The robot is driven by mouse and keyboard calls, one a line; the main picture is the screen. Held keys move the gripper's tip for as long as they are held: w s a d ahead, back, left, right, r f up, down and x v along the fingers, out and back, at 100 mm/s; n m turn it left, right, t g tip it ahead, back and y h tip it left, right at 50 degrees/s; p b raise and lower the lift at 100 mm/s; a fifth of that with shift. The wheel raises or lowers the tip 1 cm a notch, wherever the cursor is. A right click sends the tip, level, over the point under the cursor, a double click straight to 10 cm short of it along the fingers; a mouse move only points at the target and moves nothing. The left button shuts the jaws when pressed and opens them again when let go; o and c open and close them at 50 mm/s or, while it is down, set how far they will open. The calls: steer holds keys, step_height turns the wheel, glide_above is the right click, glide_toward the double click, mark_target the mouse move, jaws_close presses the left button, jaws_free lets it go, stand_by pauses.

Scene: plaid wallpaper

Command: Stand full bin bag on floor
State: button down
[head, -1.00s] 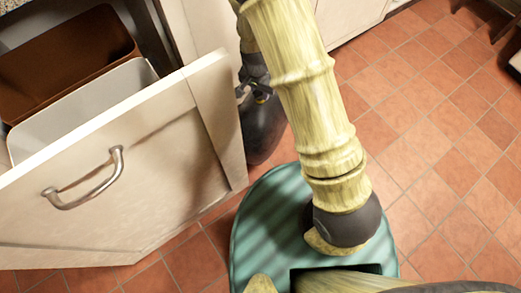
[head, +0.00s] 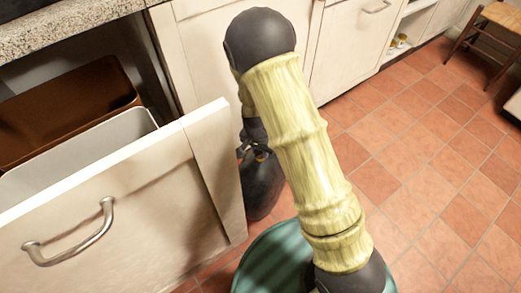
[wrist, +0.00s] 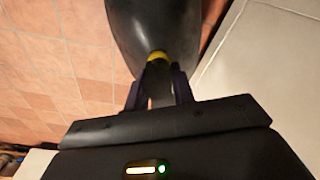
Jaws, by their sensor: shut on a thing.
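The full bin bag (head: 262,188) is dark, glossy and rounded, with a yellow tie at its neck. In the head view it hangs upright, neck up, between the open drawer front and the cabinets, partly hidden by the drawer edge and my arm. My gripper (head: 250,150) is at the neck, mostly hidden behind my arm. In the wrist view my gripper (wrist: 159,75) is shut on the neck just beside the yellow tie, and the bag (wrist: 152,28) bulges beyond the fingers. Its base is close to the floor (head: 390,135); I cannot tell whether it touches.
The open pull-out drawer front (head: 130,200) stands at left, close beside the bag. Behind it are a brown bin (head: 70,105) and a pale bin (head: 80,155). Cabinet doors (head: 345,50) line the back. A wooden chair (head: 490,35) is far right. Tiled floor at right is clear.

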mark_target(260, 159)
steer(key=shift+f+b, duration=1.35)
steer(key=shift+f, duration=1.2)
steer(key=c, duration=1.2)
jaws_free()
steer(key=r+p, duration=0.2)
steer(key=r, duration=0.2)
steer(key=s+r+p, duration=0.1)
steer(key=r+p, duration=0.1)
steer(key=r, duration=0.2)
steer(key=r+p, duration=0.2)
steer(key=r, duration=0.2)
steer(key=shift+s+a+p, duration=0.15)
steer(key=shift+a+p, duration=0.2)
steer(key=shift+d+r, duration=0.1)
